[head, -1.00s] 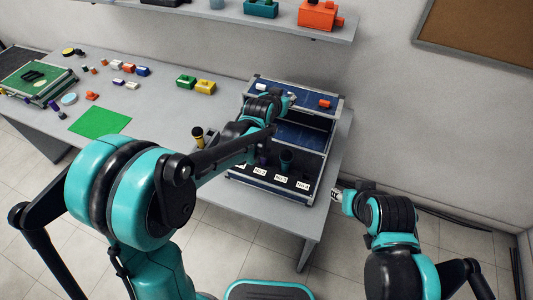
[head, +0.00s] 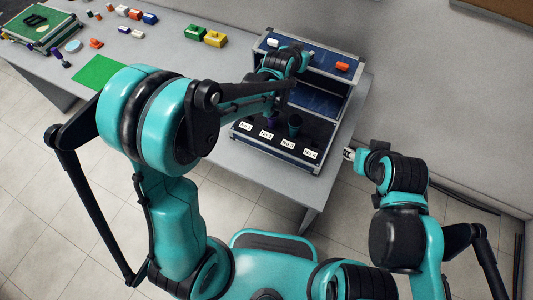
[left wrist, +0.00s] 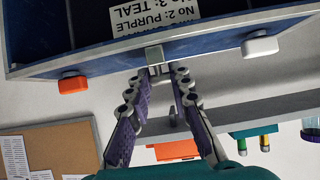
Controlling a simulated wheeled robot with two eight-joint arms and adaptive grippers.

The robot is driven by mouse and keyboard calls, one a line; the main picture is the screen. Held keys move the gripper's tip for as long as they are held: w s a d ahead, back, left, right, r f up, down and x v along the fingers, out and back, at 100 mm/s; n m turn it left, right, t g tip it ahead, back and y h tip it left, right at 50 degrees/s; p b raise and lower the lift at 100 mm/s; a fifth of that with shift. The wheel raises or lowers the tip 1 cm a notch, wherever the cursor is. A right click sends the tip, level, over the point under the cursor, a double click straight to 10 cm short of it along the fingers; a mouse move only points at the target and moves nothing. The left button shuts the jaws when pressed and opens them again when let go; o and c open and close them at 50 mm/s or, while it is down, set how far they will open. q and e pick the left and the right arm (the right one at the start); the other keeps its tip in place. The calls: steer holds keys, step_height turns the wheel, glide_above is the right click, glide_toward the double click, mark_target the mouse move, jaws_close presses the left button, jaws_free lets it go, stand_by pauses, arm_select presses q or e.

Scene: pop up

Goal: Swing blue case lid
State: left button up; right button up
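The blue case (head: 320,98) stands open at the table's right end. Its raised lid (head: 325,62) is at the back, with a white knob and an orange knob on its face. My left gripper (head: 305,56) is at the middle of the lid's upper edge. In the left wrist view, the fingertips (left wrist: 163,72) come close together around a small pale tab (left wrist: 154,55) on the lid edge; whether they clamp it is unclear. The orange knob (left wrist: 72,85) and white knob (left wrist: 260,46) flank it. My right gripper (head: 349,154) is right of the case, apart from it; its fingers are too small to judge.
Dark cylinders (head: 294,122) stand in the case's front tray behind numbered labels. Green (head: 195,32) and yellow (head: 215,39) blocks and a green mat (head: 97,72) lie on the table to the left. A wall is close behind the case.

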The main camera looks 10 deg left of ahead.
arm_select(q)
steer(key=shift+s+a, duration=0.1)
steer(key=shift+s, duration=0.1)
steer(key=s+a, duration=0.2)
steer(key=s, duration=0.5)
steer(key=shift+f, duration=0.25)
steer(key=s+a+f+b, duration=0.1)
steer(key=s+a+f, duration=0.1)
steer(key=s, duration=0.5)
steer(key=shift+f+b, duration=0.35)
steer(key=shift+w+a, duration=0.1)
stand_by(0.4)
